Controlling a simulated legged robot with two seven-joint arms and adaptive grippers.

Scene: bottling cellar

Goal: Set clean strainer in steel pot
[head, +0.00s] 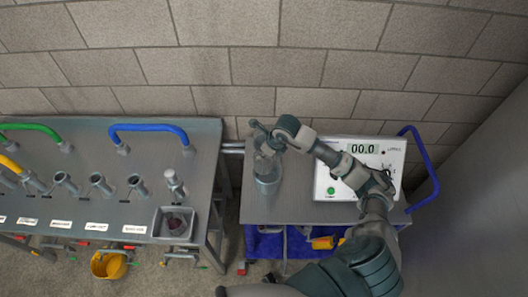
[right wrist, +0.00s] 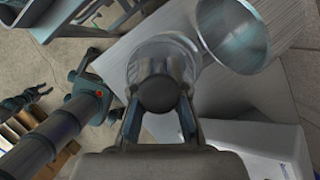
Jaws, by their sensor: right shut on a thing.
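My right gripper (head: 262,138) is over the left end of the steel cart. In the right wrist view its fingers (right wrist: 160,112) are closed on a dark rounded handle end, with the pale, see-through round bowl of the strainer (right wrist: 165,48) beyond it. The steel pot (head: 268,183) stands upright on the cart, just below the gripper. In the right wrist view the open pot (right wrist: 236,38) lies to the right of the strainer. I cannot tell whether strainer and pot touch. A small dark claw-like shape at the left of that view may be my left gripper; its state is unclear.
A white scale (head: 360,168) reading 00.0 stands right of the pot, behind my right arm. The cart has a blue handle (head: 425,165). The steel bench (head: 100,150) at left carries several valves and a grey tub (head: 160,230) with dark red contents.

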